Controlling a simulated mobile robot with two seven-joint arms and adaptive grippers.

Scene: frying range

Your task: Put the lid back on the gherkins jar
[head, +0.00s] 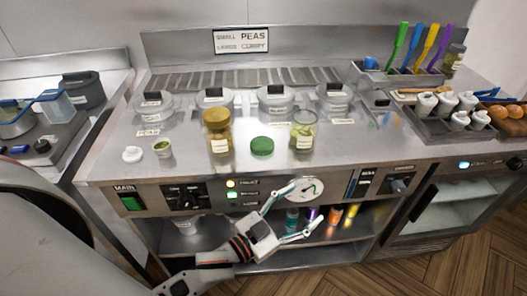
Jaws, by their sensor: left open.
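An open glass jar (303,132) with green contents and a white label stands upright on the steel counter, right of centre; it looks like the gherkins jar. A green lid (262,146) lies on the counter to its left, apart from it. A second jar (218,132), with a gold-brown lid on and yellowish contents, stands further left. My left gripper (303,206) is open and empty, in front of the counter's front panel and below the open jar and lid. My right gripper is not in view.
Lidded pots (275,98) line the counter's back. A small tub (162,148) and a white lid (132,154) lie at left. Bottles (335,214) stand on the shelf below.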

